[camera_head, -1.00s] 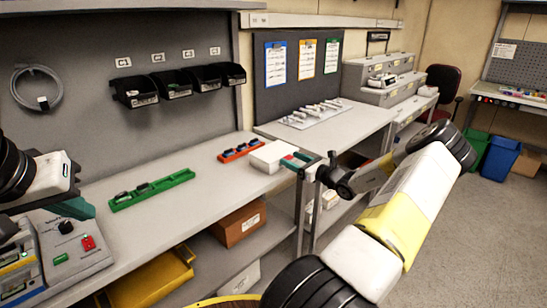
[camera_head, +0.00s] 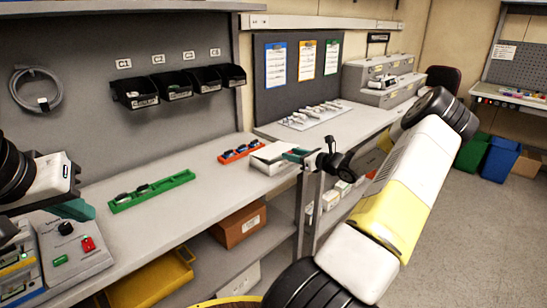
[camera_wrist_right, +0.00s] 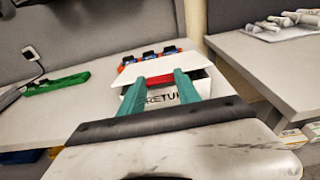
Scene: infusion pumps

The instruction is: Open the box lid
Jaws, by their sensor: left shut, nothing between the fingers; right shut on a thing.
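The white box (camera_head: 264,168) stands near the right end of the bench. Its white lid (camera_head: 270,152) is tilted up, with a dark gap between lid and box. In the right wrist view the lid (camera_wrist_right: 110,84) lies above the box front (camera_wrist_right: 188,91), whose label is partly hidden by my fingers. My right gripper (camera_head: 290,154) is at the box's right side; its green fingers (camera_wrist_right: 160,80) are shut on the lid's red tab (camera_wrist_right: 159,81). My left gripper (camera_head: 88,210) is shut and empty at the far left, above a device, away from the box.
A red rack (camera_head: 240,152) with dark items is just behind the box. A green rack (camera_head: 152,191) lies further left on the bench. A grey control unit (camera_head: 75,250) stands at the near left. Black bins (camera_head: 175,84) hang on the wall. The bench between the racks is clear.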

